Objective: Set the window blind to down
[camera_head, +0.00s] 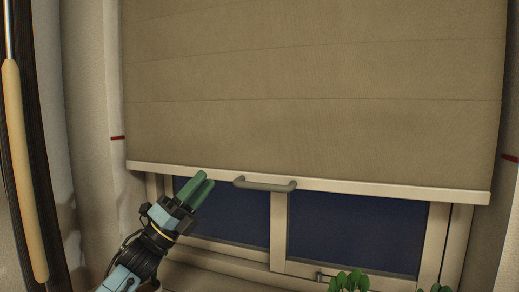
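The beige window blind (310,80) hangs over the upper part of the window and covers most of it. Its pale bottom bar (390,189) slopes slightly down to the right and carries a grey handle (265,184) near its middle. Dark window panes (350,228) show below the bar. My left gripper (199,184), with green fingers, is just below the bar and to the left of the handle, apart from the handle. Its fingers lie close together, and I cannot tell whether a gap remains between them. My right gripper is not in view.
Red marks show on the wall at the left (118,137) and right (510,158) of the blind. A green plant (349,281) stands at the bottom, before the window. A window latch (320,276) shows on the lower frame. A dark post with a tan handle (24,170) stands at far left.

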